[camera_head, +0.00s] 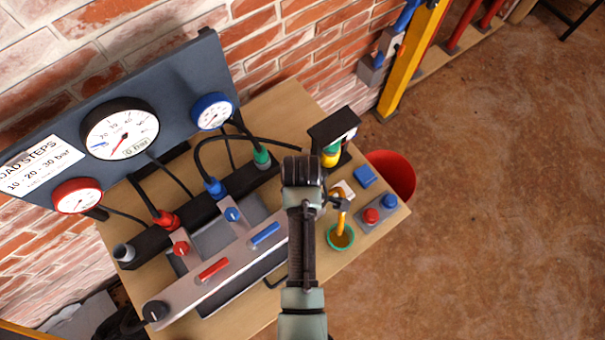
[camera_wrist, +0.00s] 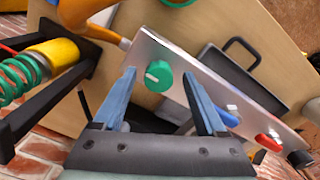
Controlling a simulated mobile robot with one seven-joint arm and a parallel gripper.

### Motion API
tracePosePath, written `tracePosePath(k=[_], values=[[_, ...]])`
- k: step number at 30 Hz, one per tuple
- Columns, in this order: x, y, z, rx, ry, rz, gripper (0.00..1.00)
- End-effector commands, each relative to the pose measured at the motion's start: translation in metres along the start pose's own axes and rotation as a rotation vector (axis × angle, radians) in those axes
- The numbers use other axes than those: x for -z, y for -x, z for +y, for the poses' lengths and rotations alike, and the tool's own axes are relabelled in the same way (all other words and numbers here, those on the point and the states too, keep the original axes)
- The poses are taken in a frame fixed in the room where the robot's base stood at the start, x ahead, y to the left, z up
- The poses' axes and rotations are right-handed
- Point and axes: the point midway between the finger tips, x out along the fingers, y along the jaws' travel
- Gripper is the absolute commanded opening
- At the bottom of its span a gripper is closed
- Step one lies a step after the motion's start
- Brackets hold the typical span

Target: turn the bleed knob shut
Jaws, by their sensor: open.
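In the wrist view a round green knob (camera_wrist: 158,76) with a short white mark on its left side sits on a pale metal panel (camera_wrist: 208,93). My gripper (camera_wrist: 158,71) is open, with its two blue fingers apart and the green knob framed between their tips. I cannot tell whether the fingers reach down around the knob or hang short of it. No label shows to confirm it as the bleed knob. In the head view the panel (camera_head: 214,285) also bears a black knob (camera_head: 155,311) at its near left end. My arm hides the panel's right end, the green knob and the fingers.
Red (camera_head: 181,248) and blue (camera_head: 232,215) knobs and red (camera_head: 213,269) and blue (camera_head: 265,233) levers crowd the panel. Hoses run behind. An orange spout (camera_head: 341,222) over a green-rimmed cup (camera_head: 330,238) and a button box (camera_head: 377,213) stand right of my arm. Floor at right is open.

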Motion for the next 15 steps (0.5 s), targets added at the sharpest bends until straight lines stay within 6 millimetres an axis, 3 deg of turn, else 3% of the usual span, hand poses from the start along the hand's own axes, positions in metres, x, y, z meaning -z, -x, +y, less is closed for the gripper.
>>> tracePosePath(k=[9,15], values=[[0.0002,-0.0019,0.0003,-0.001,0.0,0.001,0.72],[0.0003,-0.0017,0.0003,-0.001,0.0,0.001,0.36]])
